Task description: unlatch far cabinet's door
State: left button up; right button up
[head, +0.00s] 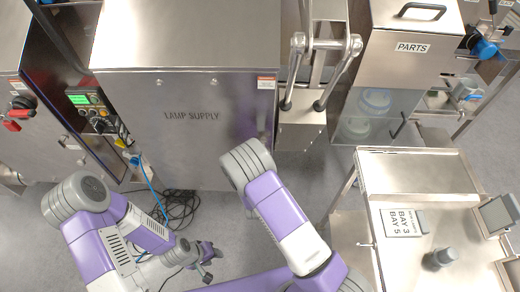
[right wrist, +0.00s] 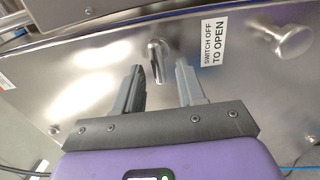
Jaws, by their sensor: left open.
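In the right wrist view, a steel door panel (right wrist: 90,70) fills most of the picture. It carries a small metal latch (right wrist: 157,47), a white label reading "SWITCH OFF TO OPEN" (right wrist: 215,42) and a round metal knob (right wrist: 293,40). My right gripper (right wrist: 160,68) is open and empty, its fingers pointing at the panel. The latch shows just beyond the gap between the fingertips; I cannot tell the distance. In the head view, my left gripper (head: 207,262) is open and empty, low over the floor. My right gripper is not seen there.
The "LAMP SUPPLY" cabinet (head: 185,125) stands at centre. Left is a cabinet with a red switch (head: 15,120) and a control panel (head: 95,110). Black cables (head: 180,208) lie on the floor. A "PARTS" cabinet (head: 410,65) and a steel cart (head: 410,175) stand right.

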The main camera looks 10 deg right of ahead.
jog(key=v, duration=0.5)
jog(key=shift+s+p, duration=0.25)
jog(key=shift+p, duration=0.15)
jog(key=shift+o, duration=0.2)
dwell(0.6)
